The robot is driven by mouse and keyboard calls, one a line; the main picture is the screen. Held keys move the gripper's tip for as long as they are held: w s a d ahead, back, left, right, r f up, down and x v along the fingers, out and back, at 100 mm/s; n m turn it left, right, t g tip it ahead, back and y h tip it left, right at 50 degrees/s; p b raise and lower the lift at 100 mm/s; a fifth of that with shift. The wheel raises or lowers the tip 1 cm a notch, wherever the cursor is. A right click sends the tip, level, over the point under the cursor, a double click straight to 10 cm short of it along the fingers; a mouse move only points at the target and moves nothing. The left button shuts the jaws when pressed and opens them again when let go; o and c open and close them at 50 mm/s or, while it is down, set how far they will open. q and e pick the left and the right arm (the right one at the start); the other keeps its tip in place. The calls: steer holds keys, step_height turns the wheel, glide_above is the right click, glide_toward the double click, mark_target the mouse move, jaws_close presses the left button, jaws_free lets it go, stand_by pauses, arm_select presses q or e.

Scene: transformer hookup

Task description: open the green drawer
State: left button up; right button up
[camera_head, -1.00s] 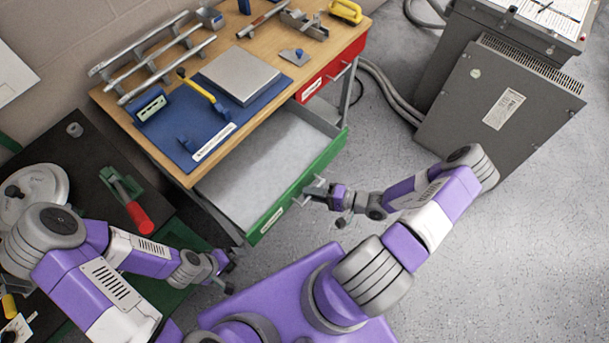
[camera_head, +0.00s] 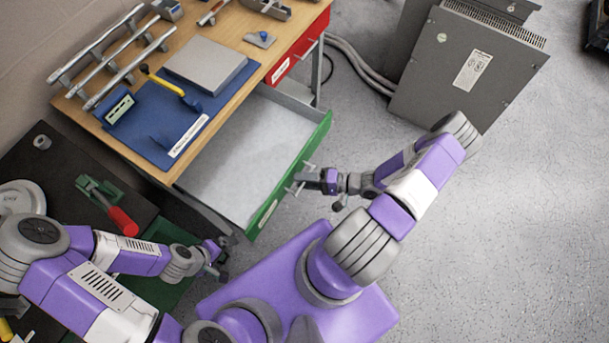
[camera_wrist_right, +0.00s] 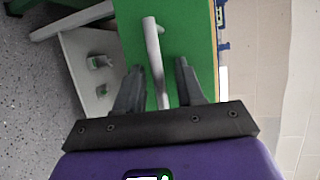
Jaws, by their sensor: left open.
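The green drawer (camera_head: 292,178) under the wooden workbench stands pulled out, and its pale, empty inside shows. Its bar handle (camera_wrist_right: 153,45) shows in the right wrist view on the green front. My right gripper (camera_head: 304,180) is at the drawer front in the head view. In the right wrist view its two fingers (camera_wrist_right: 160,75) stand apart with the handle bar between them and visible gaps on both sides. My left gripper (camera_head: 222,262) is open, low at the left, away from the drawer.
A red drawer (camera_head: 296,55) is at the bench's right end. A blue mat (camera_head: 165,135) with tools lies on top. A dark table (camera_head: 60,160) with a red-handled tool (camera_head: 122,220) is left. A grey cabinet (camera_head: 465,70) stands right. Floor at lower right is clear.

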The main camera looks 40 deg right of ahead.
steer(key=v, duration=0.7)
steer(key=shift+s+d, duration=0.2)
steer(key=shift+r, duration=0.1)
stand_by(0.4)
